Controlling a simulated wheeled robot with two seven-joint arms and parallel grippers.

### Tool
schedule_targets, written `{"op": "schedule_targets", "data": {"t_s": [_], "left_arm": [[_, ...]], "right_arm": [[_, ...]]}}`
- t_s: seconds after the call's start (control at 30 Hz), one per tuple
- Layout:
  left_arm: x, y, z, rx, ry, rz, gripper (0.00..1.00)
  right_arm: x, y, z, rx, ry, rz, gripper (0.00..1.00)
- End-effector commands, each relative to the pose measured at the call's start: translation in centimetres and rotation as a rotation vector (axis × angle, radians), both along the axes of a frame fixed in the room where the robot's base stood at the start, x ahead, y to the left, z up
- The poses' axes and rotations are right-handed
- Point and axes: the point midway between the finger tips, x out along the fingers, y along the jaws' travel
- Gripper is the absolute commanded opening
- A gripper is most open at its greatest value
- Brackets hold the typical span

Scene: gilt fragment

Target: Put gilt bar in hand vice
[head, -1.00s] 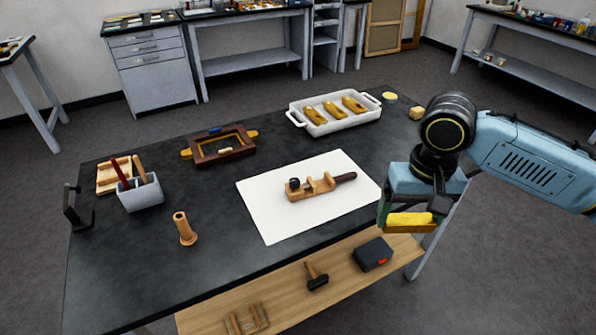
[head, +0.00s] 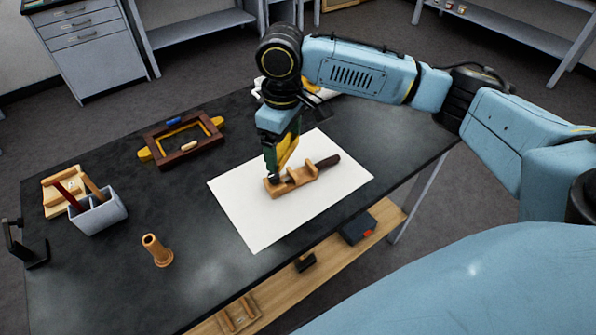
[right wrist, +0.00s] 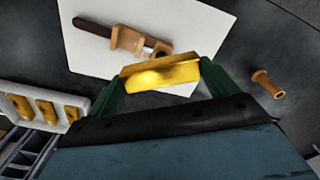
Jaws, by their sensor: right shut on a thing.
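My right gripper (head: 281,160) is shut on a yellow gilt bar (head: 288,150), whose face shows fully between the green fingers in the right wrist view (right wrist: 160,73). The wooden hand vice (head: 306,177) with a dark handle lies on the white sheet (head: 247,215). The gripper and bar are over the vice's left part in the head view and partly hide it. In the right wrist view the vice (right wrist: 128,40) shows just beyond the bar; I cannot tell whether they touch. My left gripper is out of view.
A white tray (right wrist: 17,104) with several gilt pieces is mostly hidden behind my arm in the head view. A dark wooden frame (head: 184,160), a grey holder (head: 98,214) and an upright wooden peg (head: 157,251) stand left on the dark table (head: 120,290).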

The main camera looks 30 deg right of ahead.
Motion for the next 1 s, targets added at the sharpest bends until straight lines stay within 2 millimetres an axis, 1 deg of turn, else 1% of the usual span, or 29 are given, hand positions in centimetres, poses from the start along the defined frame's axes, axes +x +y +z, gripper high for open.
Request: {"op": "schedule_targets", "data": {"t_s": [0.1,0.3,0.5,0.6,0.73,1.0], "left_arm": [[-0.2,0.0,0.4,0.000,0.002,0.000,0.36],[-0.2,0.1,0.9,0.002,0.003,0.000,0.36],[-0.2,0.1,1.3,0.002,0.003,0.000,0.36],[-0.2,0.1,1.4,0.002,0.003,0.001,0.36],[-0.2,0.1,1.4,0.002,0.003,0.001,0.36],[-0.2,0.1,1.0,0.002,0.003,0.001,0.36]], "right_arm": [[0.8,-1.1,-0.4,-0.001,-0.002,0.214,0.60],[1.8,-3.2,-1.2,-0.009,-0.002,0.580,0.60],[2.4,-5.1,-2.0,-0.015,0.002,0.877,0.60],[2.6,-5.7,-2.2,-0.018,0.003,0.972,0.60],[2.6,-6.1,-2.8,-0.018,0.007,1.039,0.60],[2.6,-6.2,-6.9,-0.019,0.009,1.057,0.60]]}}
